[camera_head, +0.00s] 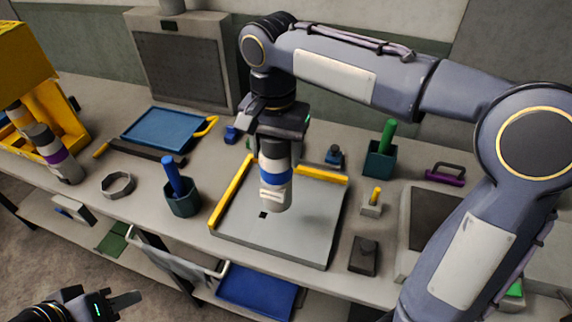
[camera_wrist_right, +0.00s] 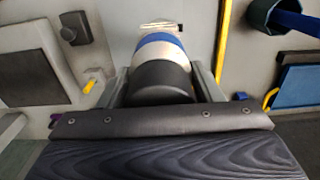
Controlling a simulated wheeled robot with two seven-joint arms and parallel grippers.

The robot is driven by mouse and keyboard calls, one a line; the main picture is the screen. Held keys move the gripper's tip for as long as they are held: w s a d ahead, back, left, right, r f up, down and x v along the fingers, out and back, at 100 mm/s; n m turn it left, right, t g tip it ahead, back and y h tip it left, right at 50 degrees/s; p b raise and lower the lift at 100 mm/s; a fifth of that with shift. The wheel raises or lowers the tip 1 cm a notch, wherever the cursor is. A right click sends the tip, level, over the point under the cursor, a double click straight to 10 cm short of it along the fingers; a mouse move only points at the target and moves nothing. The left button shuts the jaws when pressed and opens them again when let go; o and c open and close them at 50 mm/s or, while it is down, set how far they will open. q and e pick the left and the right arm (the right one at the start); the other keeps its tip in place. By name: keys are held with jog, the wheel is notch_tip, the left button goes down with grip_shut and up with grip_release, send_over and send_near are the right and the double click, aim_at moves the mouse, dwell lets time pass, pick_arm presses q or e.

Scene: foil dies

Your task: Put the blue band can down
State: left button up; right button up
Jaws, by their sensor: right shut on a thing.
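The blue band can (camera_head: 274,190) is white and grey with a blue band. It is upright over the grey plate (camera_head: 310,235), which has yellow rails on two sides. My right gripper (camera_head: 275,142) points down and is shut on the can's upper part. The right wrist view shows the can (camera_wrist_right: 160,60) with its dark top between the two fingers. I cannot tell whether the can's base touches the plate. A small black square lies on the plate just left of the base. My left gripper (camera_head: 100,303) is low at the left, cut by the frame edge, away from the table things.
Left of the plate stand a dark teal cup (camera_head: 184,203) with a blue stick and a grey ring (camera_head: 117,185). Behind is a blue tray (camera_head: 165,130). Right are a green-handled cup (camera_head: 380,160) and a dark block (camera_head: 363,256).

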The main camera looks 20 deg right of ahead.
jog(key=w+d+f, duration=0.2)
jog(key=w+f, duration=0.2)
jog(key=f, duration=0.5)
jog(key=shift+d, duration=0.3)
jog(key=shift+f, duration=0.15)
jog(key=o, duration=1.3)
